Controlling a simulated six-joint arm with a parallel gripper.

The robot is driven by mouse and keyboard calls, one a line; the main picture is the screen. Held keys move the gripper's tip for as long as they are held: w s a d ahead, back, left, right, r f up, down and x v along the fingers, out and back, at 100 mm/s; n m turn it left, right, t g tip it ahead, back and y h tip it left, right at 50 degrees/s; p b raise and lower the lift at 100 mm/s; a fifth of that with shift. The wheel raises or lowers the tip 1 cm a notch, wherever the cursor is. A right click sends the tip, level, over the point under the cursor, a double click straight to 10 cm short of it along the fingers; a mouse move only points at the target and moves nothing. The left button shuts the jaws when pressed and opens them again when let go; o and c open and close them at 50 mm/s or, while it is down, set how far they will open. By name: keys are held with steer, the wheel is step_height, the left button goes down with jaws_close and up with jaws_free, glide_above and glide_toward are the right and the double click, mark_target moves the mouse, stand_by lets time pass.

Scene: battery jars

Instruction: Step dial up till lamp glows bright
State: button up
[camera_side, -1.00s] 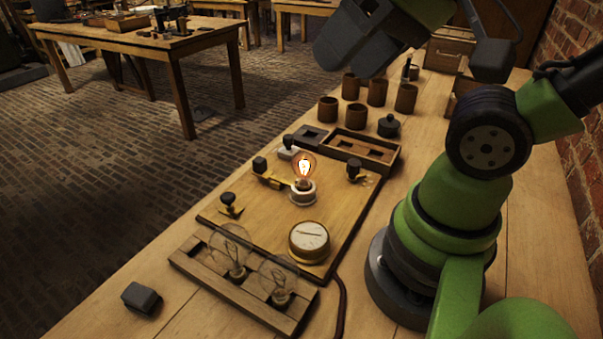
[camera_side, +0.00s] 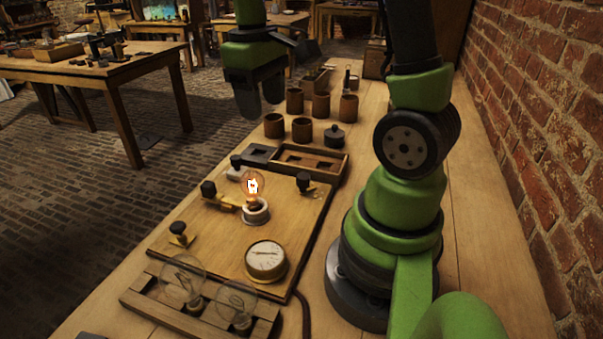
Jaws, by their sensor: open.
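The lamp (camera_side: 253,187) is a clear bulb upright in a white socket on the wooden board (camera_side: 215,240). Its filament glows orange-white. A round white-faced instrument (camera_side: 266,257) with a needle sits nearer on the board; I cannot tell whether it is the dial. Black knobs stand on brass pieces at the left (camera_side: 208,188), front left (camera_side: 178,229) and right (camera_side: 303,181) of the board. Another black knob (camera_side: 236,161) is on a white base at the back. My gripper (camera_side: 260,100) is open and empty, fingers down, above and beyond the board, touching nothing.
A wooden rack (camera_side: 150,312) with two unlit bulbs lies at the front. Behind the board are a wooden tray (camera_side: 340,163), several brown cups (camera_side: 302,129) and a dark lidded jar (camera_side: 334,136). A brick wall (camera_side: 535,150) bounds the right side.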

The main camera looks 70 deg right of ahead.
mark_target(304, 176)
steer(key=s+d+f+g, duration=0.1)
steer(key=d+f, duration=0.1)
steer(key=f, duration=0.4)
steer(key=s+d+f+g, duration=0.1)
steer(key=s+d+f, duration=0.1)
steer(key=f, duration=0.4)
steer(key=s+d+f+n+g, duration=0.1)
steer(key=d+f, duration=0.1)
steer(key=f, duration=0.4)
steer(key=shift+s+d+f+g+y, duration=0.15)
steer(key=shift+s+d+g+y, duration=0.15)
steer(key=shift+g, duration=0.1)
steer(key=c, duration=0.9)
